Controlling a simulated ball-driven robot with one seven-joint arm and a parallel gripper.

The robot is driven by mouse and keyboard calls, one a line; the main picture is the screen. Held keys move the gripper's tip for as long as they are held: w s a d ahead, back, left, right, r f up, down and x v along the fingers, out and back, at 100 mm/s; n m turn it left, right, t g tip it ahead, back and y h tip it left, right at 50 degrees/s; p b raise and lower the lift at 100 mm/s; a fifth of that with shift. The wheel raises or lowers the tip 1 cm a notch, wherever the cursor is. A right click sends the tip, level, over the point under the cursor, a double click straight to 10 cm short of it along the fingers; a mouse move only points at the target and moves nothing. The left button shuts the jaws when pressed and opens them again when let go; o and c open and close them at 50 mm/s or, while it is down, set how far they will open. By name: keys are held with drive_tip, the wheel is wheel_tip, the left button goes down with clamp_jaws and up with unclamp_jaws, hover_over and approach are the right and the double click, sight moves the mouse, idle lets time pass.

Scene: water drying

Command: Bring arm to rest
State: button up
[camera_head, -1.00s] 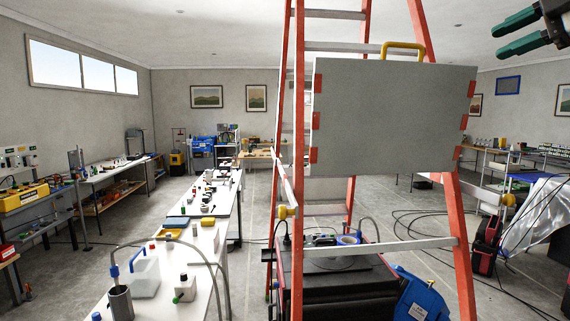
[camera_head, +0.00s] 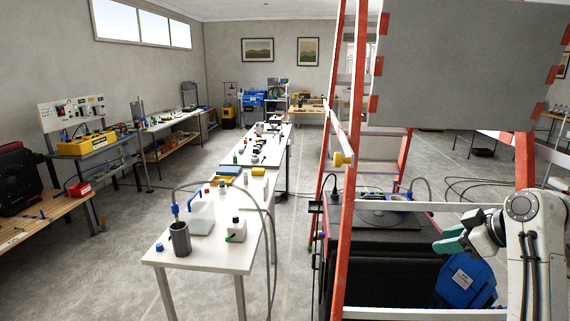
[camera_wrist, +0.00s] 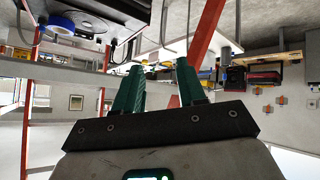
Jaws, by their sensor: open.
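My gripper (camera_head: 452,243) is at the lower right of the head view, its green fingers pointing left, with my white arm bent beside it. In the wrist view both green fingers (camera_wrist: 160,88) stand apart with nothing between them. The wrist view is upside down. The gripper appears in front of the ladder's side and the black chest in the head view; the exact gap to them I cannot tell.
An orange ladder (camera_head: 349,220) with a grey panel (camera_head: 460,65) stands close ahead on the right. A black chest (camera_head: 385,262) and a blue container (camera_head: 466,283) are by its foot. A white table (camera_head: 205,250) with bottles runs down the middle. Floor is clear at left (camera_head: 120,265).

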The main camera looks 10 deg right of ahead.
drive_tip(key=s+a+f+m+g, duration=0.1)
drive_tip(key=s+a+f+m, duration=0.1)
drive_tip(key=s+a+f, duration=0.45)
drive_tip(key=s+a+f+m+g, duration=0.1)
drive_tip(key=s+a+f+g, duration=0.2)
drive_tip(key=f, duration=0.7)
drive_tip(key=s+a+f+m, duration=0.2)
drive_tip(key=s+a+f, duration=0.35)
drive_tip(key=f, duration=0.25)
drive_tip(key=s+a+f+m+g+h, duration=0.1)
drive_tip(key=s+f, duration=0.1)
drive_tip(key=s, duration=0.5)
drive_tip(key=s+a+f+g+h, duration=0.1)
drive_tip(key=s+f, duration=0.1)
drive_tip(key=s, duration=0.6)
drive_tip(key=s+a+f+m+g+b, duration=0.1)
drive_tip(key=s+f+g, duration=0.1)
drive_tip(key=s, duration=0.5)
drive_tip(key=shift+s+f+m+h, duration=0.3)
drive_tip(key=shift+s+f+h, duration=0.1)
drive_tip(key=shift+f, duration=0.2)
drive_tip(key=shift+w+a, duration=0.1)
